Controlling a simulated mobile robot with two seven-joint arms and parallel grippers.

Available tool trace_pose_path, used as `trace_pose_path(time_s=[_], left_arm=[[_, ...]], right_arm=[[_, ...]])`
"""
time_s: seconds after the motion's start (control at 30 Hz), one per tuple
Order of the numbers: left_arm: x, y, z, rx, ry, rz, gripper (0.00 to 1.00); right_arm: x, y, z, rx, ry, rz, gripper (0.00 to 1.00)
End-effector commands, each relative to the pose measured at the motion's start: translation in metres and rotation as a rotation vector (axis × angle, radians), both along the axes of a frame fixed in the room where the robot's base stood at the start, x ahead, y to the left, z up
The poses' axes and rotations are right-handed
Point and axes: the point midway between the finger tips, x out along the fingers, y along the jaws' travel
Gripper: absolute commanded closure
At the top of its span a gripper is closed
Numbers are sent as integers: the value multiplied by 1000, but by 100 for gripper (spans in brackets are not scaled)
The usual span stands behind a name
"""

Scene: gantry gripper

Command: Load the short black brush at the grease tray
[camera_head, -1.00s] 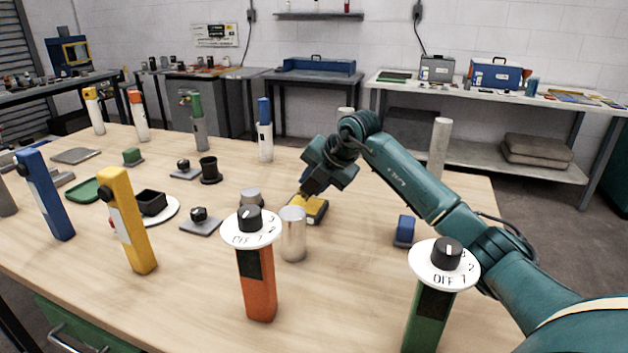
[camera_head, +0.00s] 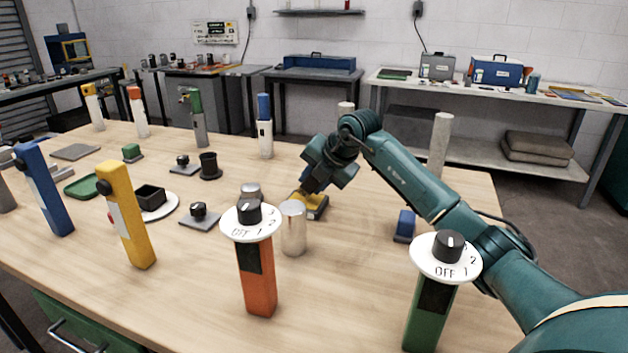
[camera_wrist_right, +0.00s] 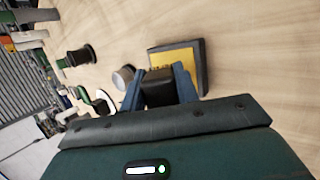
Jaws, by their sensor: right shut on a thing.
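My right gripper (camera_head: 302,194) is over the middle of the table, pointing down. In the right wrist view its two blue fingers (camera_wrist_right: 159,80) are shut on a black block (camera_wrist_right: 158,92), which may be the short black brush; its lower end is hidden. Just beyond the block is a yellow pad on a dark base (camera_wrist_right: 182,66); the pad (camera_head: 316,207) also shows under the gripper in the head view. I cannot tell whether block and pad touch. A shallow green tray (camera_head: 82,187) lies at the left; I cannot tell which thing is the grease tray. My left gripper is out of view.
A metal cylinder (camera_head: 293,230) stands close in front of my gripper. Orange (camera_head: 256,280), green (camera_head: 428,312) and yellow (camera_head: 126,222) posts stand along the front. A blue block (camera_head: 405,226) sits right of the pad. Clear wood lies between the pad and that block.

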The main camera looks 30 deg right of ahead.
Motion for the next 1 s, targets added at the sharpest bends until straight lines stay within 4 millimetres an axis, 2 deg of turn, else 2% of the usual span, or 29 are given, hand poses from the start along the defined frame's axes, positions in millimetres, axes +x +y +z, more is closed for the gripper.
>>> trace_pose_path(time_s=[1.0], left_arm=[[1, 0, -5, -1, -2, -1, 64]], right_arm=[[0, 0, -11, -1, 1, 0, 92]])
